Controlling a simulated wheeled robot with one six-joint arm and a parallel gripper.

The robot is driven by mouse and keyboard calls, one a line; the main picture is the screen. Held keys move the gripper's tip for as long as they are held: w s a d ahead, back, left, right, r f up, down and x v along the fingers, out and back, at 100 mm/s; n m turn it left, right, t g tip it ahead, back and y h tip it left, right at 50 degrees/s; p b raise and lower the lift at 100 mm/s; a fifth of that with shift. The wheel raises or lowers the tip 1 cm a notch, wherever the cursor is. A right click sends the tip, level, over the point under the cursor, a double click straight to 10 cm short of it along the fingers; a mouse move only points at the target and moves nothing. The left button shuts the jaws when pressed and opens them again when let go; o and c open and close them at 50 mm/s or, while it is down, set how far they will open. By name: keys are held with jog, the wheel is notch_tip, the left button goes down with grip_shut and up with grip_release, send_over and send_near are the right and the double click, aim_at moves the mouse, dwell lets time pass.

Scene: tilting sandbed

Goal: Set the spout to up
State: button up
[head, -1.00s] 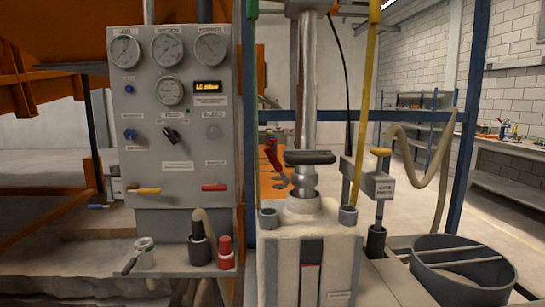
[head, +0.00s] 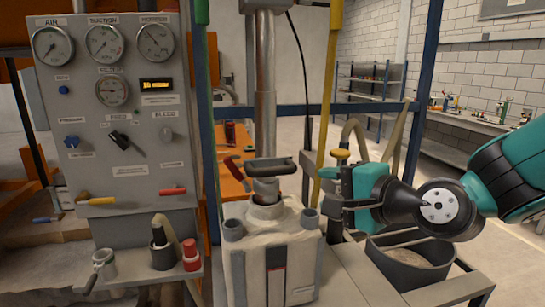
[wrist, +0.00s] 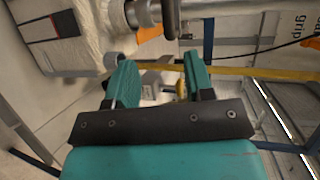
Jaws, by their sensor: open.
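No part carries a readable spout label, so I cannot tell for sure which one is the spout. A small grey post unit with a yellow-topped handle (head: 340,154) stands right of the white machine; the handle also shows in the wrist view (wrist: 181,91). My gripper (head: 328,188) is open at this unit, its teal fingers on either side in the wrist view (wrist: 158,65). I cannot tell whether they touch it. My gripper hides most of the unit's grey box. A beige hose (head: 352,128) hangs behind.
The white machine (head: 250,255) with a black crossbar handle (head: 270,167) stands left of my gripper. A gauge panel (head: 150,185) is farther left. A grey bucket (head: 410,262) sits below my arm. A blue upright (head: 424,90) and a yellow pole (head: 328,100) stand close by.

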aim_at(276, 171)
jog(key=shift+m, duration=0.4)
jog(key=p+x, duration=0.2)
jog(key=x, duration=0.4)
jog(key=p+x, duration=0.2)
jog(key=x, duration=0.3)
jog(key=r+p+x, duration=0.1)
jog(key=p+x, duration=0.1)
jog(key=x, duration=0.4)
jog(key=shift+w, duration=0.55)
jog(key=shift+p, duration=0.3)
grip_shut()
